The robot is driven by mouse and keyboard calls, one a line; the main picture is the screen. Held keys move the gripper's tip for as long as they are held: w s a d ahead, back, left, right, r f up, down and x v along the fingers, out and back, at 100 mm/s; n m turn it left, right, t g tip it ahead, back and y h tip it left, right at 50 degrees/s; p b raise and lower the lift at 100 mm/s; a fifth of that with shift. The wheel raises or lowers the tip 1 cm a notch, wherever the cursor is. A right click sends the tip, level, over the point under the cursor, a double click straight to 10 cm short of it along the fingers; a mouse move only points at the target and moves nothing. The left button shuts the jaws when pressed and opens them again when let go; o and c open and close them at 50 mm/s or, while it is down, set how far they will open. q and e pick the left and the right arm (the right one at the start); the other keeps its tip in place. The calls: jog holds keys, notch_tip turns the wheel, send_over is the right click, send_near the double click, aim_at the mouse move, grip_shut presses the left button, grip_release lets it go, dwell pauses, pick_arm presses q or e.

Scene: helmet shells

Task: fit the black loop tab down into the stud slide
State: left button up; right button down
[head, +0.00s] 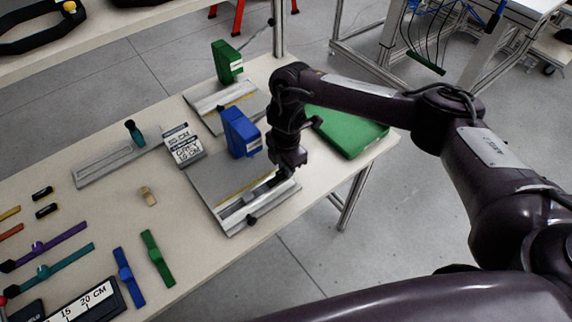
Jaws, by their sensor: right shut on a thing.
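My right gripper (283,174) points down over the grey base of the blue-headed press (240,132). It is shut on a small dark piece, which fits the black loop tab, but its outline merges with the dark fingers. Just below and left of the fingertips is a metal slide (241,209) with a black knob, along the front of the base; it fits the stud slide. The fingers hide part of its right end, and I cannot tell whether the held piece touches it. My left gripper is not in view.
A green-headed press (227,62) stands behind, and a green board (348,131) lies at the right table edge. Table between is partly clear.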

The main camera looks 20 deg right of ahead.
jog(key=shift+f, duration=0.2)
jog(key=c, duration=1.2)
grip_release()
jog(key=shift+c, duration=0.2)
notch_tip(320, 180, up, 8)
jog(key=p, duration=0.1)
jog(key=shift+f, duration=0.1)
